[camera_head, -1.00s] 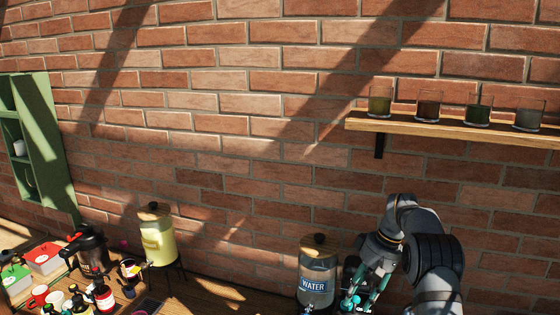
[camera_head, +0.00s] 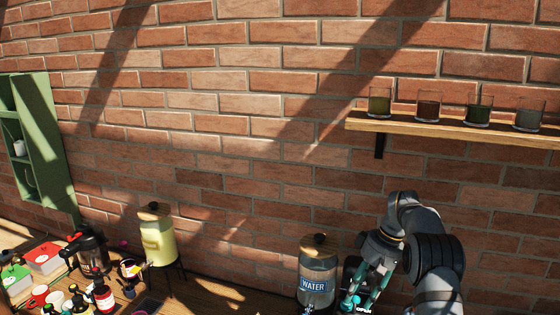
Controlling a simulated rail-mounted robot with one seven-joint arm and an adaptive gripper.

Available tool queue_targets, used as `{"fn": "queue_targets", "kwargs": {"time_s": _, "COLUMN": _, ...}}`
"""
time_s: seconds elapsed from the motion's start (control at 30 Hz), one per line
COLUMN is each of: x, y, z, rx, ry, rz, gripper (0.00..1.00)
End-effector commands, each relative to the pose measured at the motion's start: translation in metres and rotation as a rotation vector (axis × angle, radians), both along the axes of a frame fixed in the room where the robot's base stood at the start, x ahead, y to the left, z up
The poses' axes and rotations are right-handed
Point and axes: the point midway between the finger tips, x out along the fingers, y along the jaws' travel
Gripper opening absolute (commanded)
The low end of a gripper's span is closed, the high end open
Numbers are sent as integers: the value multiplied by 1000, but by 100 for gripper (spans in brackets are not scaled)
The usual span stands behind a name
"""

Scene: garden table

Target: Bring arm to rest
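My arm is at the lower right, bent over the table's right part. My gripper (camera_head: 359,302) points down beside the water dispenser (camera_head: 317,275), on its right. The dispenser is a clear jar with a dark knob on its lid and a blue "WATER" label. The gripper's teal fingers show in part, and a dark object with pale lettering (camera_head: 362,308) shows at their lower end. I cannot tell whether the fingers hold anything, as their tips are at the lower edge of the picture.
A wooden wall shelf (camera_head: 450,130) with several glasses is above my arm. A yellow dispenser (camera_head: 158,240) stands on the wooden table (camera_head: 215,298). Bottles, a dark pot (camera_head: 91,252) and boxes crowd the left. A green cabinet (camera_head: 45,150) hangs on the brick wall.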

Motion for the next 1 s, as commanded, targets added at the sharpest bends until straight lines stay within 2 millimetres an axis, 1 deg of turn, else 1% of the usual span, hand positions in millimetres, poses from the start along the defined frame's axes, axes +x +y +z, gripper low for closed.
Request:
{"fn": "queue_targets", "kwargs": {"time_s": 0.03, "x": -2, "y": 4, "z": -12, "rx": 1, "ry": 5, "rz": 0, "gripper": 40}}
{"fn": "queue_targets", "kwargs": {"time_s": 0.4, "x": -13, "y": 16, "z": -10, "rx": -32, "ry": -98, "rz": 15, "gripper": 40}}
{"fn": "queue_targets", "kwargs": {"time_s": 1.0, "x": -16, "y": 19, "z": -7, "rx": -41, "ry": -129, "rz": 17, "gripper": 40}}
